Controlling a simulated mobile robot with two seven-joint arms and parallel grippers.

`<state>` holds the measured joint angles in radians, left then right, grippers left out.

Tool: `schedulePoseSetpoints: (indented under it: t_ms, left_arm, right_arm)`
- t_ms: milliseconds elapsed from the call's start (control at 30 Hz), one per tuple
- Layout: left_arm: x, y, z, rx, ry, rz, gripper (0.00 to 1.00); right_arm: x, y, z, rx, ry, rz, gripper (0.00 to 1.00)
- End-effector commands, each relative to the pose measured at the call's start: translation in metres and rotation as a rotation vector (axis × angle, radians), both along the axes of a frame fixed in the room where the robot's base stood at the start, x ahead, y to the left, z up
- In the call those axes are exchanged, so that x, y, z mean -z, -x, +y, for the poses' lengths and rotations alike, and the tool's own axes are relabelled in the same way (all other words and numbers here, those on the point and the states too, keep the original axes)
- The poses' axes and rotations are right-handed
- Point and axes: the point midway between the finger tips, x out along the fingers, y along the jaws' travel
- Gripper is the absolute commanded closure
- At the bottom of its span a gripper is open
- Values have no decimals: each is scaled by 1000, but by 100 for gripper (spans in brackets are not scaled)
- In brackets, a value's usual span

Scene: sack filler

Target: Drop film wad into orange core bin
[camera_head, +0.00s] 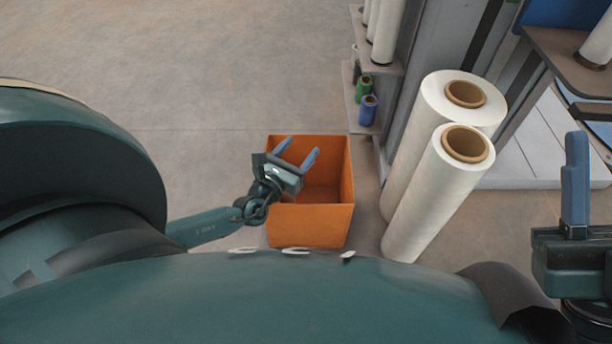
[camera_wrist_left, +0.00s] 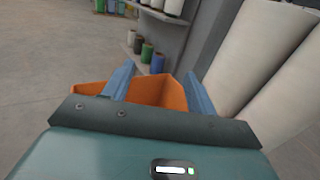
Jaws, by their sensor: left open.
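The orange core bin (camera_head: 322,228) stands on the floor ahead of me. Its open top faces up, and the part of its inside that shows looks empty. My left gripper (camera_head: 297,149) is open over the bin, its two blue fingers apart with nothing between them. In the left wrist view the bin (camera_wrist_left: 158,92) shows between and beyond the open fingers (camera_wrist_left: 158,80). I see no film wad in either view; part of the bin's floor is hidden by the gripper. My right gripper (camera_head: 575,180) is at the right edge, with one blue finger upright and the rest cut off.
Two tall white film rolls (camera_head: 438,190) with brown cores stand just right of the bin; they also show in the left wrist view (camera_wrist_left: 255,50). A shelf (camera_head: 358,100) with green and blue spools stands behind. The floor left of the bin is clear.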

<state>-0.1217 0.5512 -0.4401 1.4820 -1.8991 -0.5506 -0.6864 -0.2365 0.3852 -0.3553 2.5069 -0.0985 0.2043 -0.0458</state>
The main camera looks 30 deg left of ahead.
Motion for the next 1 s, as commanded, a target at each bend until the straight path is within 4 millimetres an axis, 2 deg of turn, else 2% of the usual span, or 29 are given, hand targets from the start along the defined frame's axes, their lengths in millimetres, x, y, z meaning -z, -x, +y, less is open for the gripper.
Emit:
schedulePoseSetpoints:
  t_ms: [133, 233, 333, 600, 800, 1000]
  left_arm:
    - [-1, 14, 0, 1, -2, 3, 43]
    - [-1, 33, -1, 3, -3, 5, 43]
    - [-2, 56, -1, 2, -2, 5, 43]
    - [-2, 111, -2, 1, 0, 3, 43]
    - [-1, 129, -3, 1, -1, 0, 43]
    - [0, 131, -3, 0, 0, -1, 43]
  right_arm:
    - [-4, -1, 0, -1, -1, 12, 64]
    - [-2, -3, 0, 0, -2, 50, 64]
    - [17, -7, 2, 1, -17, 162, 64]
    - [32, -8, 3, 3, -28, 286, 64]
    - [39, -8, 4, 3, -31, 326, 64]
    - [40, -8, 4, 4, -31, 333, 64]
